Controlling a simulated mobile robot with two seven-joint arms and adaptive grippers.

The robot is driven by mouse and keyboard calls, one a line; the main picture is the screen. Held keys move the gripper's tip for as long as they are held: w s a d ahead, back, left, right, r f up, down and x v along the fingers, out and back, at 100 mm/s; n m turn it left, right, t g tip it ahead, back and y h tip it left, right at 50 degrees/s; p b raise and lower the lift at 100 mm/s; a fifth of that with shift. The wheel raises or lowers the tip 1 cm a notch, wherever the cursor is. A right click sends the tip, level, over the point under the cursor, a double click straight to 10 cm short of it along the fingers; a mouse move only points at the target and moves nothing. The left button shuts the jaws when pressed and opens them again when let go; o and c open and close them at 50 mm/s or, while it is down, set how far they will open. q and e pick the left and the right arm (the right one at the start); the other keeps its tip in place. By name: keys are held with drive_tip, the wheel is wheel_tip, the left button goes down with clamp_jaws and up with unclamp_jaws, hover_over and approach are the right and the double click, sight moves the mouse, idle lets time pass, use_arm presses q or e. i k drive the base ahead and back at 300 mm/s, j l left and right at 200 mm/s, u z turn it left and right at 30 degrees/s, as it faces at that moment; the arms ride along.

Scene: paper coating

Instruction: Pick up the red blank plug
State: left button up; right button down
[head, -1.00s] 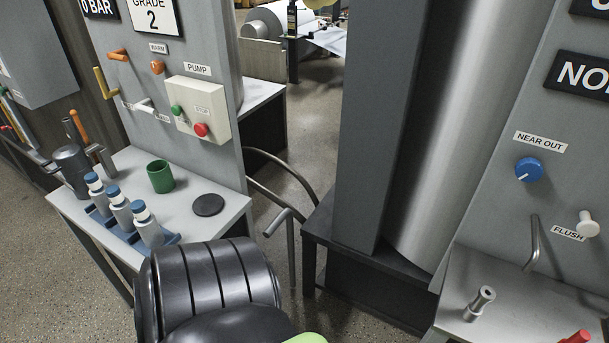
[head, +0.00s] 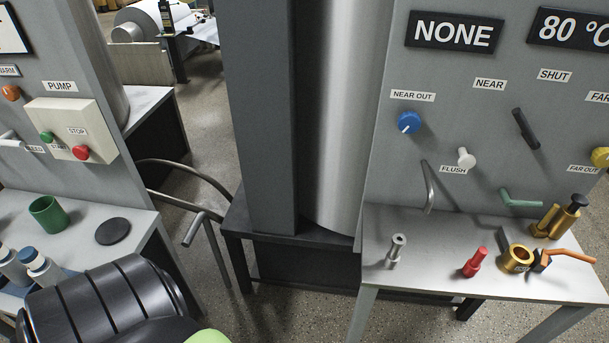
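The red blank plug (head: 475,262) stands on the grey shelf table at the right of the head view, between a silver fitting and a brass ring. It looks upright or slightly tilted, and nothing touches it that I can see. Neither of my grippers shows in the view. A black ribbed part of my own arm fills the lower left, far from the plug.
The right table (head: 420,280) also holds a silver fitting (head: 396,250), a brass ring (head: 516,258), an orange-handled tool (head: 565,254) and a brass cylinder (head: 560,215). The panel behind carries a blue knob (head: 409,122). A green cup (head: 47,214) stands on the left table.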

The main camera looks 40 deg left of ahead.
sight(473, 265)
drive_tip(key=i+l+u, duration=0.15)
drive_tip(key=u, duration=0.35)
drive_tip(key=l+u, duration=0.3)
drive_tip(key=u, duration=0.2)
drive_tip(key=i+l+u, duration=0.1)
drive_tip(key=l+u, duration=0.2)
drive_tip(key=u, duration=0.2)
drive_tip(key=l+u, duration=0.3)
drive_tip(key=u, duration=0.2)
